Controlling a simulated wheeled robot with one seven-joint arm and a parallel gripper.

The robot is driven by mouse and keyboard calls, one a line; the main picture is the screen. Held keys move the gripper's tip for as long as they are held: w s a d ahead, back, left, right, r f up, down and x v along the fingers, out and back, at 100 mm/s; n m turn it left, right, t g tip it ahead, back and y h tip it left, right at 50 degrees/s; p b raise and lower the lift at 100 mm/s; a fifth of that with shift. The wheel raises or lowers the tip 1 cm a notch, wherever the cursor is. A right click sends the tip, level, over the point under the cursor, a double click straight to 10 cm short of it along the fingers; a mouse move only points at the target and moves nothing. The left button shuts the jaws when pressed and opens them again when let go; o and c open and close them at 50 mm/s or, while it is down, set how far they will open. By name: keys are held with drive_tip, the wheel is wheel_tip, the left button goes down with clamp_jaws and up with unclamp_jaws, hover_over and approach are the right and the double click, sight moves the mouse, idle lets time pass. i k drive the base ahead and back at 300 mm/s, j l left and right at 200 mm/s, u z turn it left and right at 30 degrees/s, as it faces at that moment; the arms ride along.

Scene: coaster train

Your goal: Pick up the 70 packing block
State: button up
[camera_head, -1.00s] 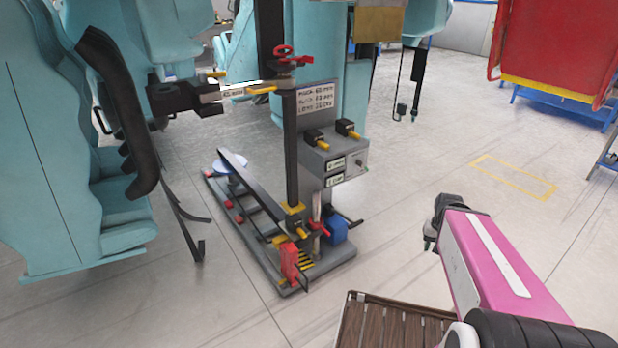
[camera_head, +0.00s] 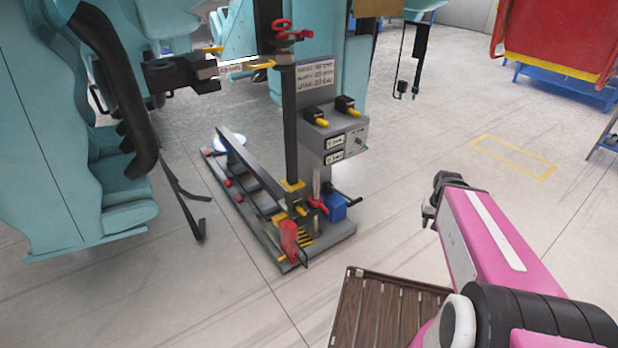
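I cannot pick out a block marked 70 for certain; the markings are too small to read. Two small black blocks with yellow ends, a left one (camera_head: 315,115) and a right one (camera_head: 346,105), sit on the grey box of the test stand (camera_head: 335,143). A blue block (camera_head: 334,208) sits low by the stand's base. My gripper (camera_head: 430,216) is small and dark at the end of my pink arm, over open floor right of the stand. It is apart from all of these, and its finger opening is not clear.
Teal train seats (camera_head: 45,150) with a black restraint stand at the left. A slatted brown tray (camera_head: 385,312) lies at the bottom, below my arm. A red bin (camera_head: 555,45) on a blue frame is at the upper right. Floor between stand and bin is clear.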

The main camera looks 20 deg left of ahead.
sight(294, 200)
drive_tip(key=u, duration=1.35)
drive_tip(key=j+z, duration=0.45)
drive_tip(key=j, duration=0.9)
drive_tip(key=i+j+z, duration=0.15)
drive_tip(key=j, duration=0.45)
drive_tip(key=j+z, duration=0.15)
drive_tip(key=j, duration=0.45)
drive_tip(key=i+j+z, duration=0.15)
drive_tip(key=j, duration=0.5)
